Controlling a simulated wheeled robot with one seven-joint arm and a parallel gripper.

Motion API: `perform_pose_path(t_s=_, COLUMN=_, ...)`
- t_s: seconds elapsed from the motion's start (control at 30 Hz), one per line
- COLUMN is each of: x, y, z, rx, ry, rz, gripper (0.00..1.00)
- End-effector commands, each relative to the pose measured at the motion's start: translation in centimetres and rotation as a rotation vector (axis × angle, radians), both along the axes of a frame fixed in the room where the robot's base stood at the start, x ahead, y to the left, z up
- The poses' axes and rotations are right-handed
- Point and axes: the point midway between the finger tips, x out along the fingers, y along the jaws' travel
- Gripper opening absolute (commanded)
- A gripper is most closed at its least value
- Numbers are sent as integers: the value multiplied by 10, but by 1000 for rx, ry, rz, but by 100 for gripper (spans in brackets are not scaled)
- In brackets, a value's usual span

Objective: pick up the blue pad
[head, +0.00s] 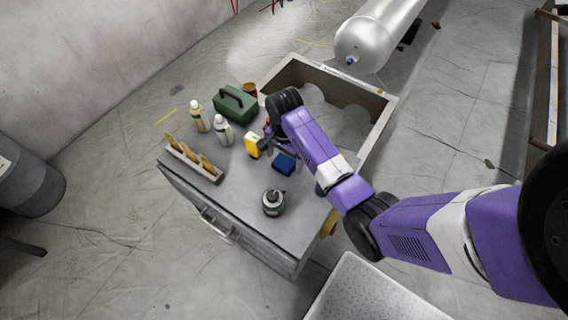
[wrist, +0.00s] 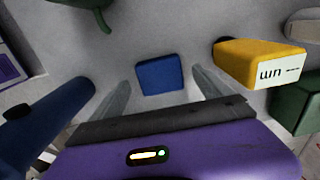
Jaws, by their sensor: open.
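The blue pad (head: 284,163) lies flat on the grey cabinet top, near its middle right. In the wrist view the blue pad (wrist: 160,75) shows between and just beyond my two fingertips. My gripper (wrist: 160,92) is open and empty, with one finger on each side of the pad's position in the picture. I cannot tell how high above the pad the fingers are. In the head view my arm reaches in from the right, and the fingers are mostly hidden.
A yellow box (wrist: 258,62) stands close beside the pad. An open crate (head: 377,124) stands behind.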

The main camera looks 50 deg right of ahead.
Motion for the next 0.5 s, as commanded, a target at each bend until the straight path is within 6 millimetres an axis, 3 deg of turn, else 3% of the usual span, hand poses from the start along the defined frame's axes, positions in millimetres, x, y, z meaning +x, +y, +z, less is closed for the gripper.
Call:
perform_pose_path(t_s=0.2, x=0, y=0, z=-21, rx=0, ry=0, rz=1, gripper=89)
perform_pose_path(t_s=0.43, x=0, y=0, z=-22, rx=-1, ry=-1, rz=1, gripper=89)
perform_pose_path(t_s=0.5, x=0, y=0, z=-22, rx=-1, ry=-1, rz=2, gripper=75)
